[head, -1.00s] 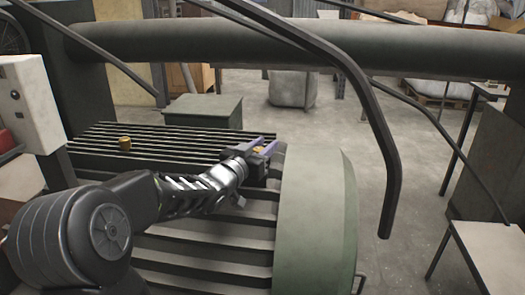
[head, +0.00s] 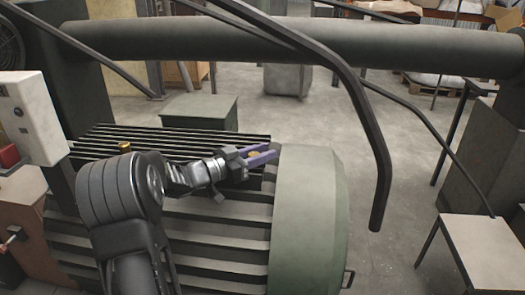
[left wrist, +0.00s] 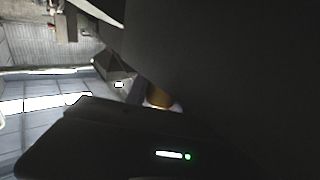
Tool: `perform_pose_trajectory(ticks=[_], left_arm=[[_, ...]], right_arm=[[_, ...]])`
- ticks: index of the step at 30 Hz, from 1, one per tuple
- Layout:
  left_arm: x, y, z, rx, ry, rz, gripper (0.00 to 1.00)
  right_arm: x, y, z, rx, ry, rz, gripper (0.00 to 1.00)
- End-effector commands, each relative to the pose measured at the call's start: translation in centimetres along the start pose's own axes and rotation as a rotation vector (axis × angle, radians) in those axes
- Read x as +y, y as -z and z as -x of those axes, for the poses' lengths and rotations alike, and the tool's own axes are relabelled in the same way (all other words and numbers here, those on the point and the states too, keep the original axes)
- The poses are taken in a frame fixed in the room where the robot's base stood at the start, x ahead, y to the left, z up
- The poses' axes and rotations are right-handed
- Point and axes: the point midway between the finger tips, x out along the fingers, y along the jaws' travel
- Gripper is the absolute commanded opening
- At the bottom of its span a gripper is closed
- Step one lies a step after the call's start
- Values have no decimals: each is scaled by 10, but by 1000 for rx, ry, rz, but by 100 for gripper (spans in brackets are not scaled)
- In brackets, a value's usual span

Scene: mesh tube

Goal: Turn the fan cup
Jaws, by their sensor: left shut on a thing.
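The ribbed green motor (head: 200,232) fills the lower middle of the head view. A smooth green rounded cover (head: 312,215) closes its right end; I take this as the fan cup, though I cannot be sure. My left gripper (head: 260,157) is at the top of the motor, just left of the cover's upper edge. Its purple fingers are shut on a small brass-coloured piece (head: 254,155). That piece also shows, partly hidden, in the left wrist view (left wrist: 158,98). A similar brass knob (head: 124,147) stands on the dark ribs to the left. My right gripper is out of view.
A thick green pipe (head: 300,40) crosses above the motor. A bent dark bar (head: 375,150) hangs down right of the cover. A white control box (head: 32,117) stands at left, a green box (head: 202,110) behind.

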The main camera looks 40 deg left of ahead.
Motion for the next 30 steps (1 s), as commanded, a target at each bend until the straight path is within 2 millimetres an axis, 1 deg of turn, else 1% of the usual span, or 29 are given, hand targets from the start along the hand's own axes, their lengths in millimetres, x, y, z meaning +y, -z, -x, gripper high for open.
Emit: perform_pose_trajectory(ticks=[1, 5, 6, 14, 23, 26, 30], left_arm=[[-1, 3, 0, 6, 2, -3, 0], [-1, 3, 0, 6, 2, -3, 0], [-1, 3, 0, 6, 2, -3, 31], [0, 2, 0, 4, 2, -2, 52], [0, 1, 2, 3, 2, -2, 52], [-1, 1, 9, 3, 3, -1, 52], [-1, 2, 28, 3, 4, -2, 52]], right_arm=[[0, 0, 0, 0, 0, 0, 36], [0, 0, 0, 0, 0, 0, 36], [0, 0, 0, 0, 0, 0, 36], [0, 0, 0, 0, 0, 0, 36], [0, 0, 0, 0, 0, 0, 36], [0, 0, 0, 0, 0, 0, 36], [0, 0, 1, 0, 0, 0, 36]])
